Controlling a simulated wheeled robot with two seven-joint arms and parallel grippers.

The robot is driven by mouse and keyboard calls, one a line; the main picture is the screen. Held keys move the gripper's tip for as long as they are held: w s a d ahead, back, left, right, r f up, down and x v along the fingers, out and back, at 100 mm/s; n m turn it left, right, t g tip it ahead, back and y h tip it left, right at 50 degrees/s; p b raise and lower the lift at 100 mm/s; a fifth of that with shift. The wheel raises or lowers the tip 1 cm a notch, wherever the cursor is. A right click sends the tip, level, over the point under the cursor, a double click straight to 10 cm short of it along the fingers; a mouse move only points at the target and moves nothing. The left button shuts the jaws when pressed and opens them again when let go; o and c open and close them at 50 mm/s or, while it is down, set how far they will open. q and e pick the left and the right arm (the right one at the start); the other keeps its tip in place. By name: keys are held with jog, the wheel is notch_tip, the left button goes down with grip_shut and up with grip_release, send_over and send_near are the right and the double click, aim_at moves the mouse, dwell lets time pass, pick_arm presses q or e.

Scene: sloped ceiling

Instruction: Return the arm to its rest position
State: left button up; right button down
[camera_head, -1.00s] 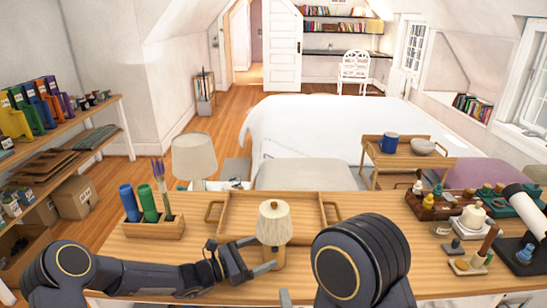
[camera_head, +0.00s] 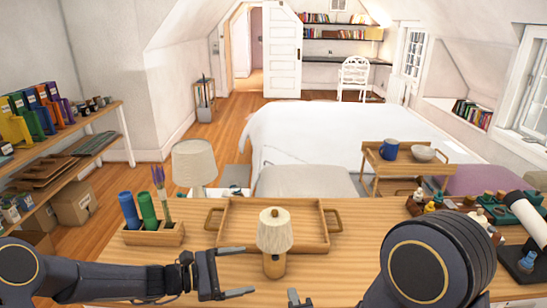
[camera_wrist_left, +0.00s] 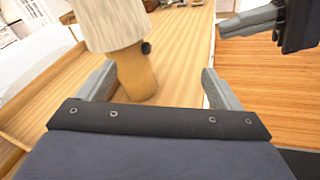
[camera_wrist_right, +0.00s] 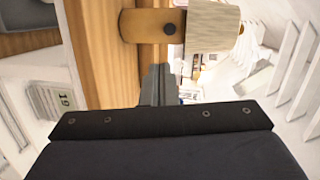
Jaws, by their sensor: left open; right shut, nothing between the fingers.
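A small lamp with a pale shade (camera_head: 274,230) and wooden base (camera_head: 273,265) stands upright on the wooden table, in front of a wooden tray (camera_head: 322,208). My left gripper (camera_head: 251,270) is open and empty, just left of the lamp base. In the left wrist view the lamp base (camera_wrist_left: 136,75) stands ahead of the spread fingers, apart from them. My right gripper (camera_head: 297,299) is shut and empty, low at the table's front edge; its body is mostly out of the head view. Its closed fingers show in the right wrist view (camera_wrist_right: 157,85), below the lamp shade (camera_wrist_right: 212,26).
A wooden holder (camera_head: 153,236) with blue and green cylinders stands at the table's left. My right arm covers part of the table's right side, where bottles and a white cylinder (camera_head: 523,207) stand. A larger lamp (camera_head: 194,163) is beyond the table.

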pick_arm(q)
jog(key=s+a+r+m+g+y, duration=0.1)
jog(key=s+a+r+m+y, duration=0.2)
jog(key=s+m, duration=0.45)
jog(key=s+a+r+m+g+y, duration=0.1)
jog(key=s+r+m+g+y, duration=0.25)
jog(key=s, duration=0.65)
pick_arm(e)
jog(key=s+d+r+n+g+y, duration=0.2)
jog(key=s+d+r+n+g, duration=0.2)
jog(key=d+r+n+g, duration=0.25)
pick_arm(q)
jog(key=s+a+m+t+y, duration=0.4)
jog(key=s+a, duration=0.3)
jog(key=s, duration=0.4)
jog(key=shift+s+a+m+t+y, duration=0.2)
jog(key=shift+a+m+t+y, duration=0.15)
jog(key=shift+m+y, duration=0.45)
pick_arm(e)
jog(key=s+d+n+g, duration=0.1)
jog(key=s+d+n, duration=0.2)
jog(key=s, duration=0.5)
jog(key=s+d+n+g+h, duration=0.1)
jog(key=s+d+n, duration=0.3)
jog(key=s, duration=0.5)
jog(key=d+g, duration=0.1)
jog(key=d, duration=0.1)
jog(key=shift+d+r, duration=0.3)
